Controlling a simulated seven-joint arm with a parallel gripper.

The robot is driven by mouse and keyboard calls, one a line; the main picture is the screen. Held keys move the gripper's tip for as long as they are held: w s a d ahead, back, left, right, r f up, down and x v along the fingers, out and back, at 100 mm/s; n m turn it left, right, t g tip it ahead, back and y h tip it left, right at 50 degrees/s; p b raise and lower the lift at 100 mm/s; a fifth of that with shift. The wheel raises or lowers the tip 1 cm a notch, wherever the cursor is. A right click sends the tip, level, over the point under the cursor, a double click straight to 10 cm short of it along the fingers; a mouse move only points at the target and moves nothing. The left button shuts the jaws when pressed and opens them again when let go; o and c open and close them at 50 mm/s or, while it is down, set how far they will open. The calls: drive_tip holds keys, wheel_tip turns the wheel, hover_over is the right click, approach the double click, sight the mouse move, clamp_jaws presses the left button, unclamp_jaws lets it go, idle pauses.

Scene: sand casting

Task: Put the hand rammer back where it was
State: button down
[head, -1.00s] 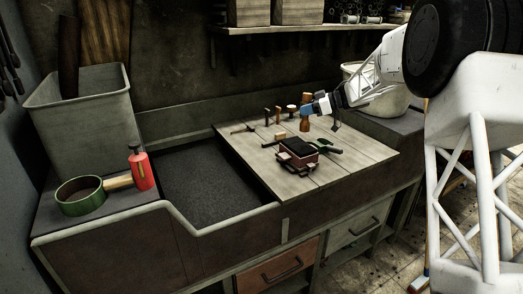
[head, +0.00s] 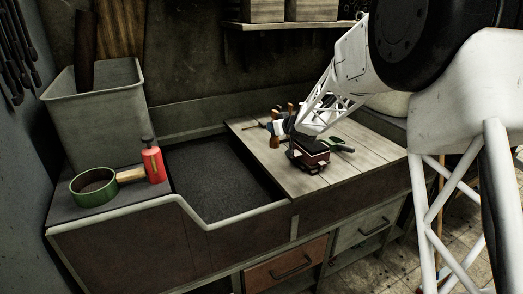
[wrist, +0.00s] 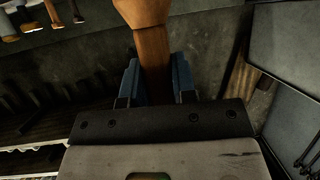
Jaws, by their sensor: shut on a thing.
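The hand rammer, a brown wooden tool, is upright between the blue fingers of my gripper (wrist: 155,80) in the wrist view. Its shaft (wrist: 152,50) runs up the picture to a wider end at the top edge. My gripper is shut on it. In the head view my gripper (head: 279,128) is over the back left of the wooden board (head: 350,163), partly hidden by my arm. The brown lower end of the rammer (head: 275,142) shows below it. I cannot tell whether the rammer touches the board.
A dark red moulding box (head: 310,161) and a green tool (head: 342,145) lie on the board close to my arm. A sunken sand bed (head: 215,180) is to the left.

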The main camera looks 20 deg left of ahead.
drive_tip(key=shift+m+t+h, duration=0.6)
drive_tip(key=shift+m+t, duration=0.2)
drive_tip(key=shift+s+a+f, duration=0.25)
drive_tip(key=shift+s+f, duration=0.35)
drive_tip(key=shift+s+a+f, duration=0.2)
drive_tip(key=shift+s+f, duration=0.35)
drive_tip(key=shift+s, duration=0.05)
drive_tip(key=shift+s+a+f, duration=0.25)
drive_tip(key=shift+s+f, duration=0.35)
drive_tip(key=shift+w, duration=0.1)
drive_tip(key=w+a, duration=0.3)
drive_tip(key=w, duration=0.4)
drive_tip(key=w+a+f, duration=0.1)
drive_tip(key=w+a, duration=0.3)
drive_tip(key=w, duration=0.3)
drive_tip(key=shift+a+f, duration=0.25)
drive_tip(key=shift+a, duration=0.05)
drive_tip(key=shift+f, duration=1.8)
drive_tip(key=shift+f, duration=0.15)
drive_tip(key=c, duration=0.9)
unclamp_jaws()
